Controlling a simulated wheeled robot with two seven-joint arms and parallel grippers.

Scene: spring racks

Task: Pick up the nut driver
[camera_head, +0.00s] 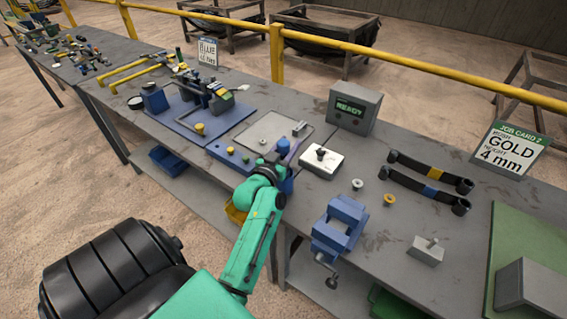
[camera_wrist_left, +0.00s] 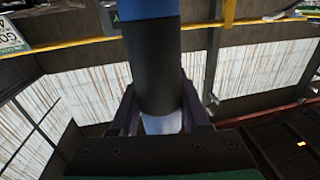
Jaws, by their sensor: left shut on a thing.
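My left gripper (camera_head: 288,158) is over the grey bench, at its near edge beside the blue block with knobs. In the left wrist view its two fingers (camera_wrist_left: 160,103) are shut on the nut driver (camera_wrist_left: 155,62), a thick cylinder with a blue part, a black band and a pale end between the fingers. In the head view a small blue part of the nut driver (camera_head: 283,145) shows at the fingers; the arm and gripper hide the rest. My right gripper is not in view.
A blue vise (camera_head: 340,228) stands at the bench's front edge. A white box with a knob (camera_head: 321,160), a grey display box (camera_head: 354,108), black straps (camera_head: 428,172) and a job card reading gold 4 mm (camera_head: 511,150) are to the right. A blue fixture plate (camera_head: 232,118) is left.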

